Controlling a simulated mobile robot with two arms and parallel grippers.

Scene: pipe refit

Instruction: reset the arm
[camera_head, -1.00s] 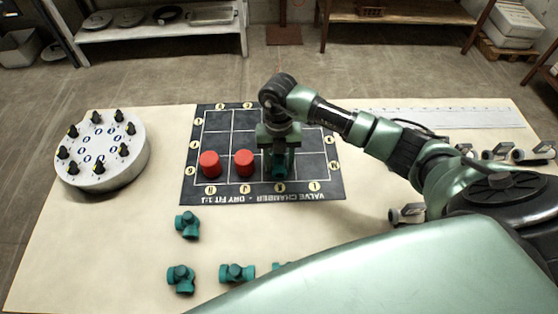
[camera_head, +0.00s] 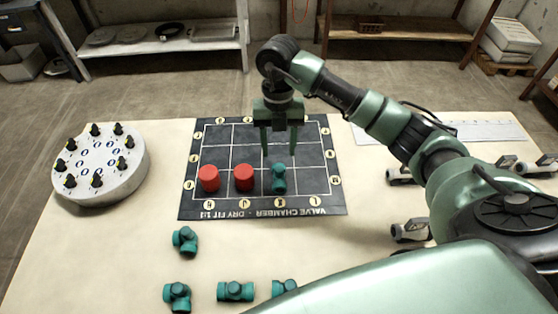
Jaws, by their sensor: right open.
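My right gripper (camera_head: 279,140) is open and empty. It points down above the black valve chamber mat (camera_head: 312,180), raised clear of the pieces. A teal pipe fitting (camera_head: 279,179) stands in the mat's front row, just below and in front of the fingertips, apart from them. Two red cylinders (camera_head: 209,178) and (camera_head: 244,178) stand to its left in the same row. My left gripper is not in view.
Several loose teal fittings (camera_head: 185,240) lie on the table in front of the mat. A round white dial block (camera_head: 101,163) with black knobs stands at left. Grey-white fittings (camera_head: 409,230) and a ruler-like strip (camera_head: 455,128) lie at right.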

